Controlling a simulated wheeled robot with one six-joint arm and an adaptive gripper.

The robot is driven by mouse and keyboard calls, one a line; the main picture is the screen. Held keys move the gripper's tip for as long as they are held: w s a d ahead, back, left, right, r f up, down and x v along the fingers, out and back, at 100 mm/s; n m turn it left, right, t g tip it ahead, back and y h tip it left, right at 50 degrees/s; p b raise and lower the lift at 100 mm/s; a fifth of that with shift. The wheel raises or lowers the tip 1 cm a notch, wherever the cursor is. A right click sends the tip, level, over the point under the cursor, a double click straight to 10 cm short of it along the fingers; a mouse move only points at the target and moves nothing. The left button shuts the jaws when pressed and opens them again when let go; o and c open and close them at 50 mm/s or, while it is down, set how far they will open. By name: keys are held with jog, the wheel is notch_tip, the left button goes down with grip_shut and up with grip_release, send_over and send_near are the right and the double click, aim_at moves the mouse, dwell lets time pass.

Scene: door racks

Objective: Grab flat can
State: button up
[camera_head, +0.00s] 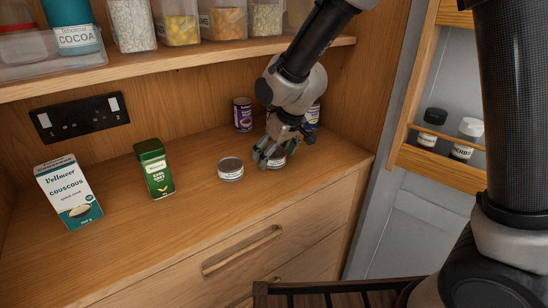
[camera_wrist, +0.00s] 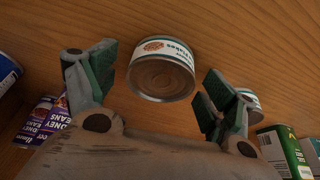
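My gripper (camera_head: 268,157) is low over the counter in the head view, above a flat can (camera_head: 277,162) that it partly hides. In the wrist view my gripper (camera_wrist: 158,76) is open, one green-padded finger on each side. The same flat can (camera_wrist: 161,78), with a white, green and red label, shows between the fingers, with a gap on both sides. A second flat can (camera_head: 231,169) stands on the counter just left of my gripper in the head view. In the wrist view it is partly hidden behind the right finger (camera_wrist: 249,99).
A purple can (camera_head: 243,114) and a blue-labelled can (camera_head: 313,116) stand behind my gripper. A green tin (camera_head: 155,170) and a couscous box (camera_head: 70,192) stand to the left. A shelf (camera_head: 190,65) with jars hangs above. The counter front is clear.

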jog(key=c, duration=1)
